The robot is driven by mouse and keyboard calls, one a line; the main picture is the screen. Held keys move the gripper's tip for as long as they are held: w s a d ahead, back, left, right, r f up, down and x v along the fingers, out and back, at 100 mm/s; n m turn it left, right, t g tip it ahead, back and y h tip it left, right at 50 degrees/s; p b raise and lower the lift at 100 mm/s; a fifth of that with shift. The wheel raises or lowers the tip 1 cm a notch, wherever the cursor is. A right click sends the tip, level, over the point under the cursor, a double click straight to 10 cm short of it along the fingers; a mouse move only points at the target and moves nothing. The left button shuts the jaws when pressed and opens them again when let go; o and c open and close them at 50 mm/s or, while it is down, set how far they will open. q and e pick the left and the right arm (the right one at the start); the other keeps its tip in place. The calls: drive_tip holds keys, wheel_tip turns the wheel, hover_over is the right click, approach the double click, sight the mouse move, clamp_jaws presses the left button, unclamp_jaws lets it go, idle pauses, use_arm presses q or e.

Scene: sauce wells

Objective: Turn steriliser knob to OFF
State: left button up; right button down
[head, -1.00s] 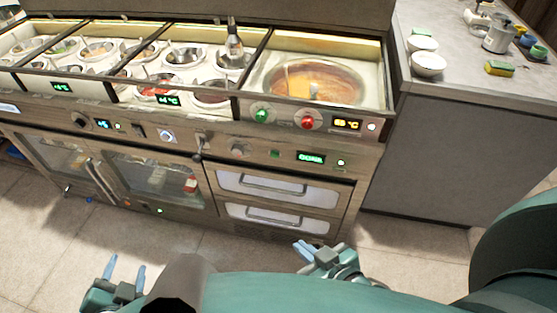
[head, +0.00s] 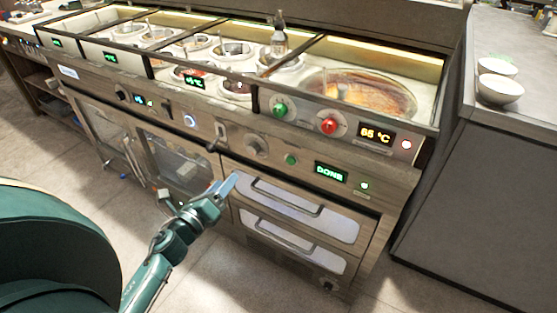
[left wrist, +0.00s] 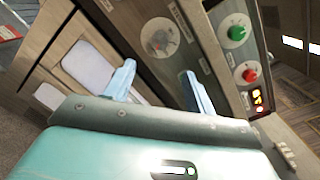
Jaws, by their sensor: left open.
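A round grey knob (head: 256,145) on a pale dial plate sits on the lower front panel, left of a small green button (head: 291,159) and a green display reading DONE (head: 331,173). I take it for the steriliser knob; its setting is too small to read. My left gripper (head: 227,186) is open and empty, below and left of the knob, apart from it. In the left wrist view the knob (left wrist: 160,38) shows beyond the gripper's two blue fingers (left wrist: 159,86). My right gripper is out of view.
Green (head: 281,108) and red (head: 328,125) knobs sit on the panel above, beside an orange display reading about 65 °C (head: 375,134). A lever (head: 216,137) projects just left of the grey knob. Drawers with bar handles (head: 285,194) lie below. A grey counter (head: 480,160) stands at right.

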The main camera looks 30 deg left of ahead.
sight(251, 151)
use_arm(q)
drive_tip(key=w, duration=1.3)
drive_tip(key=shift+w, duration=0.1)
drive_tip(key=shift+c, duration=0.5)
drive_tip(key=c, duration=0.9)
drive_tip(key=shift+o, duration=0.2)
